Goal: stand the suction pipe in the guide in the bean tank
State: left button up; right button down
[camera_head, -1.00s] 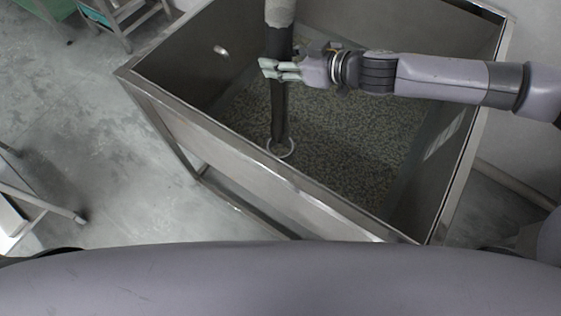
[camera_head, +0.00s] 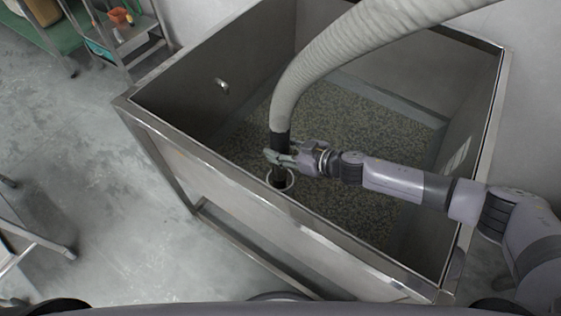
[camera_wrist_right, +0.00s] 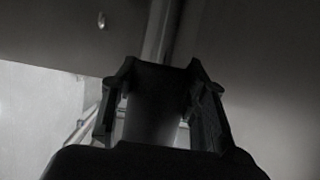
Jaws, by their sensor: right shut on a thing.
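The suction pipe (camera_head: 279,142) is a dark tube with a thick pale hose (camera_head: 325,50) joined to its top. It stands roughly upright in the bean tank (camera_head: 225,165). My right gripper (camera_head: 274,158) is shut around the pipe, just above the guide. The guide is a pale ring (camera_head: 290,184) near the tank's front wall. The pipe's dark lower part shows inside the ring; its bottom end is hidden. In the right wrist view the dark pipe (camera_wrist_right: 155,105) lies between the fingers. My left gripper is not in view.
Beans (camera_head: 350,120) cover the tank floor. The tank's metal front rim (camera_head: 250,208) runs close in front of the guide. The hose arcs up to the upper right. A shelf cart (camera_head: 125,40) stands at the upper left, with clear floor between.

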jog(key=shift+a+f+b, duration=0.1)
jog(key=shift+f+b, duration=0.7)
jog(key=shift+f, duration=1.95)
jog(key=c, duration=0.9)
grip_release()
jog(key=shift+f, duration=0.15)
jog(key=shift+c, duration=0.2)
jog(key=p+v, duration=0.7)
jog(key=v, duration=0.5)
